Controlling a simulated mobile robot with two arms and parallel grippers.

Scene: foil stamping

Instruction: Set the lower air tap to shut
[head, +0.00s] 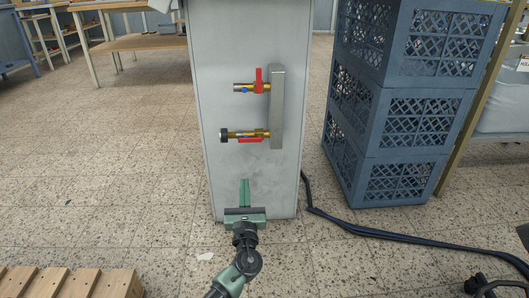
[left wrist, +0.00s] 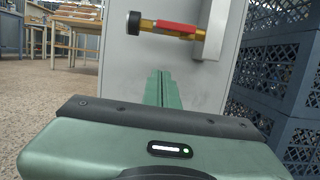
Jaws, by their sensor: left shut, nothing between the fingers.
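The lower air tap (head: 246,135) is a brass valve with a black end on the left and a red lever lying along the pipe. It also shows at the top of the left wrist view (left wrist: 177,28), with its lever level along the pipe. The upper tap (head: 251,87) has a red lever standing upright across its pipe. Both join a grey vertical manifold (head: 277,107) on the pale cabinet face (head: 226,60). My left gripper (head: 244,183) is shut and empty, below the lower tap and apart from it; its green fingers (left wrist: 161,88) point towards the cabinet. My right gripper is out of view.
Blue crates (head: 403,118) are stacked to the right of the cabinet. A dark hose (head: 365,232) runs over the floor from the cabinet's right side. A slatted wooden pallet (head: 65,283) lies at the bottom left. The tiled floor left of the cabinet is clear.

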